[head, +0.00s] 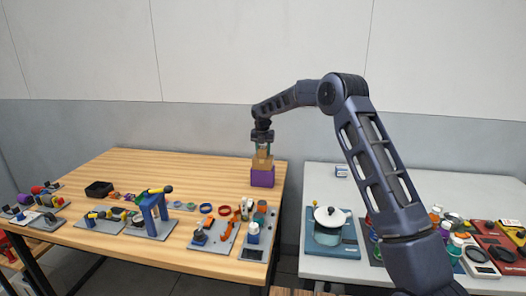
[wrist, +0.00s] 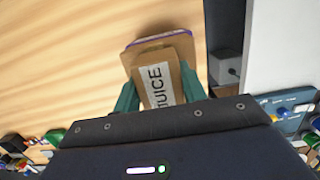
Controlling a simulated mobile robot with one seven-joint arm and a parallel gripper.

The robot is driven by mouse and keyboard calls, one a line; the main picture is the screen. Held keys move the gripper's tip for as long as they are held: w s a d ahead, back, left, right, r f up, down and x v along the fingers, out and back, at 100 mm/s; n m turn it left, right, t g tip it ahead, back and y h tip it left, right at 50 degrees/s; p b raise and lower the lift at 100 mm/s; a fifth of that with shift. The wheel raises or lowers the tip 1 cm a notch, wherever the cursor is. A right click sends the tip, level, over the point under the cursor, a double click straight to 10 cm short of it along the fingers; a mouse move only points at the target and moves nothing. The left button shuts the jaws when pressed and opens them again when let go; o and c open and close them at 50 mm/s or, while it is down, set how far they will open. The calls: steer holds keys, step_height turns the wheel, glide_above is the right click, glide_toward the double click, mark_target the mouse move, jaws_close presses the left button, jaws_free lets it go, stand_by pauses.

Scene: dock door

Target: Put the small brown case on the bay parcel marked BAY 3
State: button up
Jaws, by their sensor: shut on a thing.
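My gripper (head: 263,150) is shut on a small brown case (head: 263,158), near the right end of the wooden table. In the wrist view the case (wrist: 157,68) sits between the two green fingers, and a white label on it reads JUICE. Directly below it is a parcel with purple sides (head: 262,178) and a tan top; its purple edge and tan top also show in the wrist view (wrist: 134,57). The case is over the parcel's top; I cannot tell whether they touch. No BAY 3 marking is readable.
The wooden table (head: 190,170) is bare around the parcel's left side. Tools and parts on grey boards line its front.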

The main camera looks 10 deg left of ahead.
mark_target(262, 148)
steer(key=o, duration=1)
steer(key=shift+f, duration=0.1)
step_height(262, 148, up, 12)
steer(key=s, duration=0.2)
steer(key=s+d+r+m, duration=0.4)
steer(key=d+r, duration=0.2)
steer(key=d, duration=0.2)
steer(key=s+d+r+m, duration=0.4)
steer(key=d+r+m, duration=0.1)
steer(key=d, duration=0.4)
steer(key=s+d+r+m+t, duration=0.1)
steer(key=s+d+r+m, duration=0.3)
steer(key=s+d+m, duration=0.75)
steer(key=s+d+f+m, duration=0.3)
steer(key=s+d+m, duration=0.2)
steer(key=s, duration=0.5)
steer(key=s+d+f+m+t, duration=0.1)
steer(key=s+d+f+m, duration=0.2)
steer(key=s+d+m, duration=0.2)
steer(key=s+d+f+m, duration=0.3)
steer(key=s+d+m, duration=0.2)
steer(key=s+d, duration=0.5)
steer(key=shift+s+d+f+m+t, duration=0.1)
steer(key=shift+s+f+m+t, duration=0.1)
steer(key=shift+s, duration=1)
steer(key=shift+s+d+f+m+t, duration=0.1)
steer(key=shift+s+t, duration=0.1)
steer(key=shift+s, duration=1)
